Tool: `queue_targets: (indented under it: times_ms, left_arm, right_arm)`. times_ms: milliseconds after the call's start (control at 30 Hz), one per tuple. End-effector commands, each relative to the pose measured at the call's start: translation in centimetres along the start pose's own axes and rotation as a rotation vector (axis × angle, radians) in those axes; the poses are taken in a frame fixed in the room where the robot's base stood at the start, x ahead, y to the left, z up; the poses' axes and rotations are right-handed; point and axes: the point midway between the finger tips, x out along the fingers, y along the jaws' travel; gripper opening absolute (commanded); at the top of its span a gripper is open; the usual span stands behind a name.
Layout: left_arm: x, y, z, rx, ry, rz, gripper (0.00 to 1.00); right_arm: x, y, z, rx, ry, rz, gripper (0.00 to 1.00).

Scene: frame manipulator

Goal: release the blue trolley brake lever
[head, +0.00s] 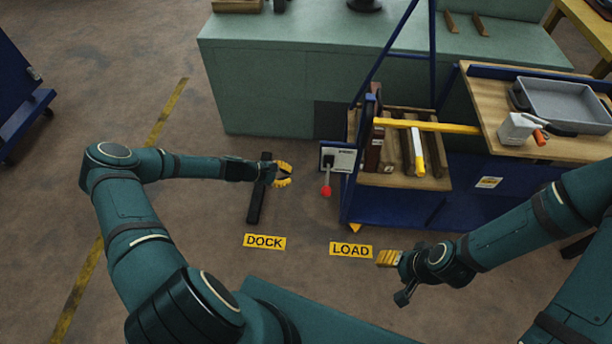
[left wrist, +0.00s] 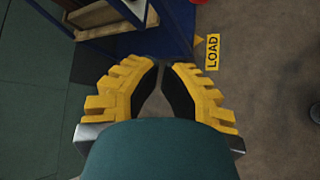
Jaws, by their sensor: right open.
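The brake lever (head: 327,176) hangs down from a pale plate (head: 342,160) at the left end of the blue trolley (head: 388,207). It ends in a red knob (head: 326,190). My left gripper (head: 289,175) is left of the knob, apart from it, and points toward the trolley. In the left wrist view its fingers (left wrist: 163,68) are parted with nothing between them. A sliver of red (left wrist: 198,1) shows at that view's top edge. My right gripper (head: 384,258) is open beside the LOAD label, its fingertips partly hard to make out.
A black bar (head: 259,203) lies on the floor by my left gripper. DOCK (head: 264,242) and LOAD (head: 350,249) labels mark the floor.

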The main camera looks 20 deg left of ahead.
Motion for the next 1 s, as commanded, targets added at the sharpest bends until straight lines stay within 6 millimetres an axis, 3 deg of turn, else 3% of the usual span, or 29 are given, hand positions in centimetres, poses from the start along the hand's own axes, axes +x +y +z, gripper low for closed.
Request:
queue_targets:
  times_ms: [533,733,1000]
  left_arm:
    - [9.9,-0.2,0.0,0.001,-0.002,-0.002,0.00]
    - [10.2,0.0,2.9,0.002,-0.002,-0.001,0.00]
    - [10.5,-0.1,4.0,0.001,-0.001,-0.001,0.00]
  right_arm:
    - [2.1,0.8,-0.2,-0.002,0.010,0.000,0.57]
    - [1.8,0.7,-0.3,-0.001,0.010,0.000,0.57]
    - [1.8,0.7,-0.2,-0.001,0.010,0.000,0.57]
